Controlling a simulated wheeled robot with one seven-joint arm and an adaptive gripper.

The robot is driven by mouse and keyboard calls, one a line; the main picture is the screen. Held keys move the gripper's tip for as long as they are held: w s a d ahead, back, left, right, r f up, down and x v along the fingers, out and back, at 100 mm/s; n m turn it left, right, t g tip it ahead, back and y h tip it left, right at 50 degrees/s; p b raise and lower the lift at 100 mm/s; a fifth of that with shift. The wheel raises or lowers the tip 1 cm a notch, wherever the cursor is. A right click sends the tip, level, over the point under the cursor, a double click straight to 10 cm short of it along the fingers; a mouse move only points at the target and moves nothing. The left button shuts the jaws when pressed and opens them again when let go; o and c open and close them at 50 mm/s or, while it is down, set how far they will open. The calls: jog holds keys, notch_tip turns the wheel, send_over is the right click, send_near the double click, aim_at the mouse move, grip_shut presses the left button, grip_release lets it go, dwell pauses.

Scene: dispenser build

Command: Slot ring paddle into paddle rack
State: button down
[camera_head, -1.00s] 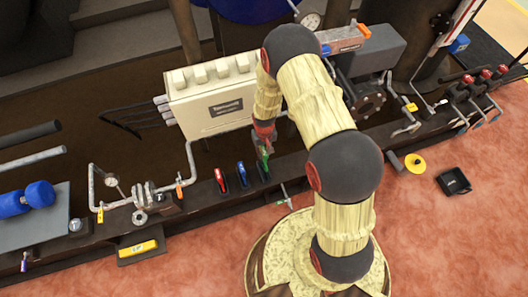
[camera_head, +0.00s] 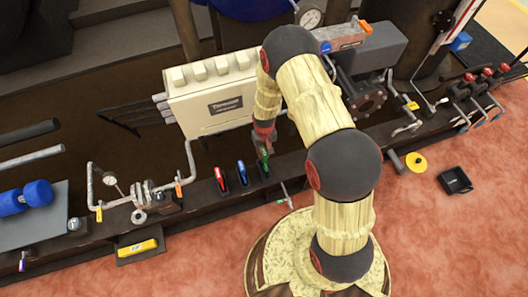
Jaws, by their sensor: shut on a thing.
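My gripper (camera_head: 264,145) is small in the head view and partly hidden by my own arm. It is shut on a green paddle (camera_head: 264,159), which looks upright just above or in the dark rail. A red paddle (camera_head: 220,179) and a blue paddle (camera_head: 241,173) stand in a row to its left. These seem to sit in the paddle rack, along the dark beam (camera_head: 197,202). I cannot make out a ring on the green paddle, nor whether its lower end is inside a slot.
A cream box (camera_head: 212,95) stands behind the paddles. A pipe with a gauge (camera_head: 109,179) is at left. A valve handle (camera_head: 285,194) sticks out in front of the beam. A yellow disc (camera_head: 416,162) and black tray (camera_head: 454,181) lie right.

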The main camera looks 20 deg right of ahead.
jog(key=shift+f+b, duration=2)
jog(key=shift+f, duration=1.15)
dwell(0.4)
jog(key=c, duration=1.7)
grip_release()
jog(key=shift+o, duration=0.4)
jog(key=o, duration=0.4)
jog(key=shift+o, duration=0.4)
jog(key=shift+r+p, duration=2.8)
jog(key=shift+r, duration=1.2)
